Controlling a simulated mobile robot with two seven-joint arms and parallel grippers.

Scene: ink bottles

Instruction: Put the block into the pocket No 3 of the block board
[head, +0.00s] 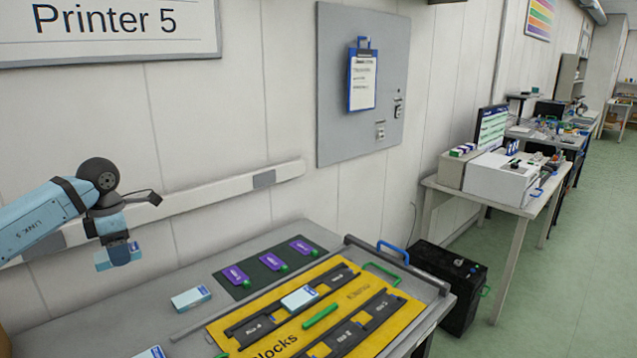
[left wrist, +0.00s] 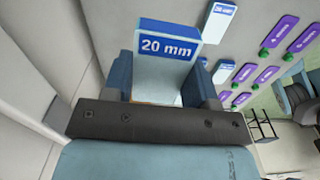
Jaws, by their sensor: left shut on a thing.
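My left gripper (head: 117,250) is raised over the left end of the table, near the wall. It is shut on a white block with a blue "20 mm" label (left wrist: 168,46), which sits between the blue fingers in the left wrist view. The yellow block board (head: 222,332) lies to the right and below, well apart from the held block. It carries two dark pocket strips with labels too small to read surely, so I cannot tell which pocket is No 3. Another white-and-blue block (head: 299,297) sits in the rear strip. My right gripper is not in view.
A loose white-and-blue block (head: 190,298) lies left of the board, and another (head: 150,353) is at the bottom edge. Purple tags (head: 271,262) lie on a dark mat behind the board. A green bar (head: 320,316) lies between the strips. A wall rail (head: 225,193) runs behind.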

